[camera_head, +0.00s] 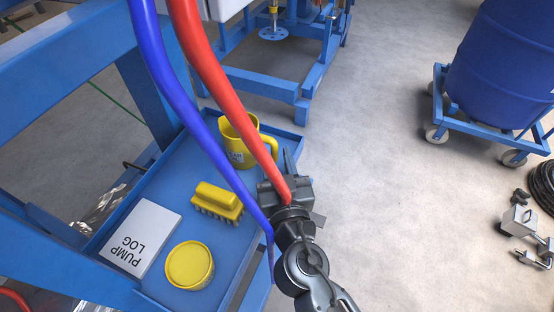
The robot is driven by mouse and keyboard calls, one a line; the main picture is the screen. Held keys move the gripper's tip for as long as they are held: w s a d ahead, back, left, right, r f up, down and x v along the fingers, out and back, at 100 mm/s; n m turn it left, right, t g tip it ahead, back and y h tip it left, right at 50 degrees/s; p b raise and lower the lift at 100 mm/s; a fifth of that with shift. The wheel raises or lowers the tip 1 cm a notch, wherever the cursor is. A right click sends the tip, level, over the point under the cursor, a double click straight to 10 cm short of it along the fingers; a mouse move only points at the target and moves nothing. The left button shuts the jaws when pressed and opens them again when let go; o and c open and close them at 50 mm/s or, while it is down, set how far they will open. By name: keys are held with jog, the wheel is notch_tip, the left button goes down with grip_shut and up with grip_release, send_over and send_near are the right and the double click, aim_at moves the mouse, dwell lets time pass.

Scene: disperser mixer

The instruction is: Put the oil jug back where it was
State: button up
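The oil jug appears to be the yellow jug (235,151) with a small label, standing upright at the far end of the blue tray shelf (225,256). Its handle is on its right side, towards my gripper. My gripper (290,178) is just right of and nearer than the jug, over the shelf's right edge. One dark finger points up close to the handle. I cannot tell whether it touches the handle. The red hose crosses in front of part of the jug and my gripper, and the finger gap is not clear.
A yellow brush (217,198), a round yellow tub (189,265) and a "PUMP LOG" sheet (141,238) lie on the shelf. A blue hose (177,95) and a red hose (212,75) hang across the view. A blue drum (505,65) stands on a wheeled dolly; the floor between is clear.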

jog(key=shift+o, duration=0.3)
jog(key=shift+s+r, duration=0.1)
jog(key=shift+r, duration=0.05)
jog(key=b+v, duration=0.2)
jog(key=v, duration=0.9)
jog(key=shift+s+b, duration=0.35)
jog(key=shift+s, duration=0.05)
jog(key=shift+d, duration=0.15)
jog(key=s+d+f+g, duration=0.3)
jog(key=s+d+f, duration=0.2)
jog(key=s+d, duration=0.65)
jog(key=s+d+r+m+h, duration=0.1)
jog(key=s+d+r+h, duration=0.1)
jog(key=s+d+r, duration=0.2)
jog(key=s+d+r+m+h, duration=0.1)
jog(key=s+d+r, duration=0.3)
jog(key=s, duration=0.6)
jog(key=shift+d+r+m+h, duration=0.15)
jog(key=shift+d+m+h, duration=0.15)
jog(key=shift+d+h, duration=0.25)
